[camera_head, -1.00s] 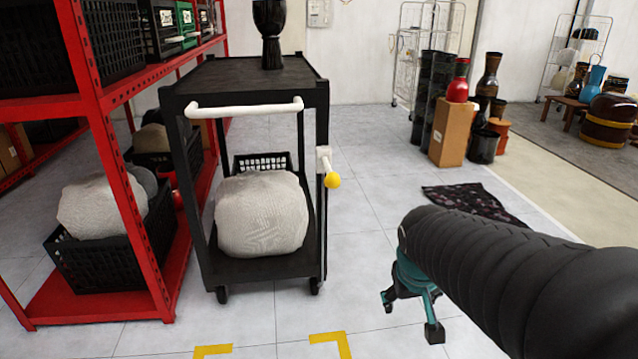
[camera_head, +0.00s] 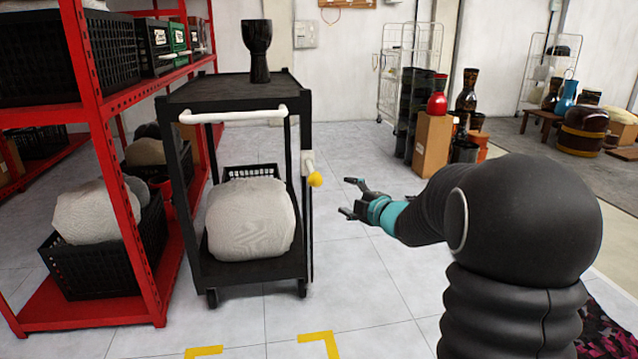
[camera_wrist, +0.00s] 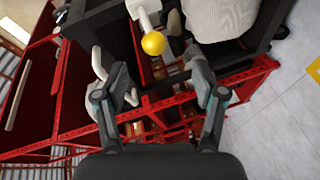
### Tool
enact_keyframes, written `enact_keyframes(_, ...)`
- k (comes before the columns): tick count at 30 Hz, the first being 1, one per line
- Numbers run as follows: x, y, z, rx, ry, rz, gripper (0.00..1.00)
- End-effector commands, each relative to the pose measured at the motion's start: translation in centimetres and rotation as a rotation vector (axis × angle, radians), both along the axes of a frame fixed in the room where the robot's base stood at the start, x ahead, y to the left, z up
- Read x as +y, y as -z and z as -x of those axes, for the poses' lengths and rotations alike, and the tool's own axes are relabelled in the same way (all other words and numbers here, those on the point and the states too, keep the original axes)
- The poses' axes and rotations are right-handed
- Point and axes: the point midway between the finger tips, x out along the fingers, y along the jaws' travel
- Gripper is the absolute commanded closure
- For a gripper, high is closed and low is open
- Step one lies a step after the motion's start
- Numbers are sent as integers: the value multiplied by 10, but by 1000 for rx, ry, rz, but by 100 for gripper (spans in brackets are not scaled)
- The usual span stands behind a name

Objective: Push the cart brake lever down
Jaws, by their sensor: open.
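The black cart (camera_head: 240,95) stands left of centre in the head view, with a white push handle (camera_head: 232,116) at its front. The brake lever (camera_head: 314,179) is on the cart's right front post, with a yellow ball end and a white mount. In the wrist view the yellow ball (camera_wrist: 153,43) shows above and between the fingertips, with its white rod behind it. My gripper (camera_head: 348,197) is open and empty, just right of the lever in the head view and pointing left towards it. It appears apart from the ball. Both open fingers (camera_wrist: 163,95) show in the wrist view.
A wrapped white bundle (camera_head: 250,219) and a black crate (camera_head: 252,172) sit on the cart's lower shelf; a dark goblet drum (camera_head: 257,50) stands on top. A red shelving rack (camera_head: 107,180) is close on the left.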

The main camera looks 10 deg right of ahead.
Motion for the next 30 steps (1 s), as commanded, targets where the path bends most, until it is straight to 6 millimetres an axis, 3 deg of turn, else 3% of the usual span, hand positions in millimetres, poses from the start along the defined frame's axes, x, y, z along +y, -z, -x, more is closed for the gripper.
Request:
enact_keyframes(5, 9, -11, 2, -67, -57, 29, 30)
enact_keyframes(10, 13, -8, -12, -66, -54, 34, 30)
enact_keyframes(24, 45, 1, -90, -65, -53, 33, 30)
enact_keyframes(30, 55, 3, -113, -65, -52, 34, 30)
